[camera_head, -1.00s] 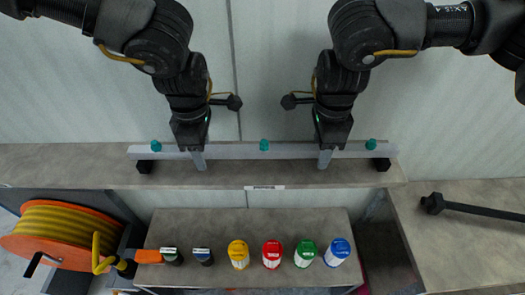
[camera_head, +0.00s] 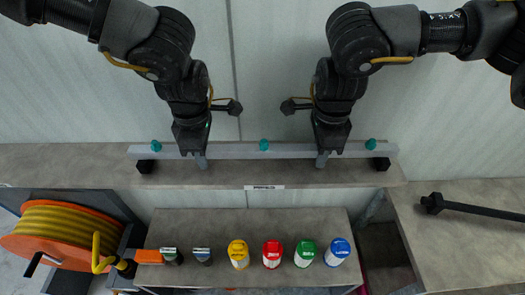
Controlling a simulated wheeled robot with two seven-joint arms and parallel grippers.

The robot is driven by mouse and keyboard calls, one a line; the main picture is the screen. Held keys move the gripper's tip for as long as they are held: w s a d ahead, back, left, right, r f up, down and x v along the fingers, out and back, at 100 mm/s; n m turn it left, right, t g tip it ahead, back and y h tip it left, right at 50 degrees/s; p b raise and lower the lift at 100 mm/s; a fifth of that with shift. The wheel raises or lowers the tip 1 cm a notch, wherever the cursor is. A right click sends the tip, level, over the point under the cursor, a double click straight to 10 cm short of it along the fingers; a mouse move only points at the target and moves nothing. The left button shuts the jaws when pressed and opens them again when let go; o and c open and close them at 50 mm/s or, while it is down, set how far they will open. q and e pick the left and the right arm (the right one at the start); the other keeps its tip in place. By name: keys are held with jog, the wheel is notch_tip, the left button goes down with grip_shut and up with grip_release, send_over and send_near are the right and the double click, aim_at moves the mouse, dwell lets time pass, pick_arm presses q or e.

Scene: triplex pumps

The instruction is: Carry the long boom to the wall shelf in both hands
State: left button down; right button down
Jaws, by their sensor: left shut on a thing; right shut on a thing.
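The long boom (camera_head: 265,151) is a pale grey bar with teal knobs, lying level across the picture. It is over the wall shelf (camera_head: 80,165), a long grey-brown ledge against the pale wall. A black block shows below the boom near each end; I cannot tell for sure whether the boom rests on them. My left gripper (camera_head: 201,160) is shut on the boom left of its middle knob. My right gripper (camera_head: 321,160) is shut on it right of that knob. The fingers partly cover the bar.
A lower bench (camera_head: 225,222) holds yellow, red, green and blue-capped canisters (camera_head: 272,254) and two small dark ones. An orange hose reel (camera_head: 62,240) stands at left. A black bar with a knobbed end (camera_head: 470,208) lies on the right-hand counter (camera_head: 480,255).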

pick_arm(q)
jog(key=shift+w+r, duration=0.1)
jog(key=shift+r, duration=0.1)
pick_arm(e)
jog(key=shift+w+r, duration=0.1)
jog(key=shift+r, duration=0.1)
